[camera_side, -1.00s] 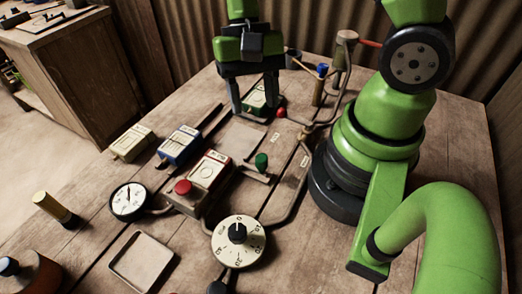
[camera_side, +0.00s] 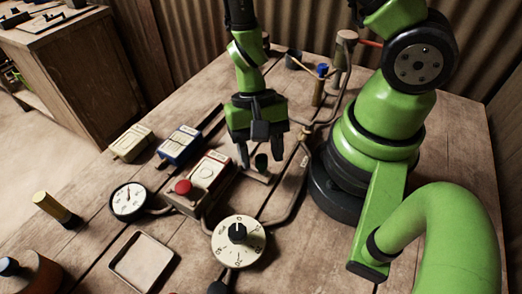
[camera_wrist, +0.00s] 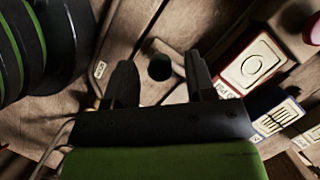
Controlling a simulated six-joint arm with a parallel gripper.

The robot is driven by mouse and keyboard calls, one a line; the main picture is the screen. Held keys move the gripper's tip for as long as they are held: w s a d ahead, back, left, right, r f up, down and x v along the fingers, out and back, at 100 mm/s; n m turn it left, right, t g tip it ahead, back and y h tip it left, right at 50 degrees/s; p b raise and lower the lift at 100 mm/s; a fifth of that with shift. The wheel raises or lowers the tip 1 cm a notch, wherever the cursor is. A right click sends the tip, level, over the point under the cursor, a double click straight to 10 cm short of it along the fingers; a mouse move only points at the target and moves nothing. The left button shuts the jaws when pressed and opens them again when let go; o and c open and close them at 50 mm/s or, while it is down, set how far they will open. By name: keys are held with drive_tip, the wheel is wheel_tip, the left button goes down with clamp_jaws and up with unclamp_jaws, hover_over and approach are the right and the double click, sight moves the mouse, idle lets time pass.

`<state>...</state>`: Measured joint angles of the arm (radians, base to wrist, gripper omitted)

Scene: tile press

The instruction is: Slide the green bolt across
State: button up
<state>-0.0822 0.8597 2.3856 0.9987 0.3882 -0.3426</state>
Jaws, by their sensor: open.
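The green bolt's round dark-green knob (camera_side: 261,161) stands on a small pale plate just right of the red-and-white tile. In the wrist view the knob (camera_wrist: 159,67) shows between my two fingertips. My gripper (camera_side: 260,154) is open and pointed down, with one finger on each side of the knob. I cannot tell whether either finger touches it. In the wrist view my gripper (camera_wrist: 160,72) holds nothing.
A red-and-white tile (camera_side: 209,172) with a red button (camera_side: 183,187) lies left of the knob. A blue tile (camera_side: 179,143) and a cream tile (camera_side: 132,142) lie farther left. An empty tray (camera_side: 141,261) lies front left.

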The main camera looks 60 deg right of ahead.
sight(240, 161)
drive_tip(key=shift+f, duration=0.15)
clamp_jaws()
drive_tip(key=shift+w+a, duration=0.2)
drive_tip(key=shift+w, duration=1.35)
drive_tip(key=shift+w+d, duration=0.1)
drive_tip(key=shift+w, duration=0.6)
unclamp_jaws()
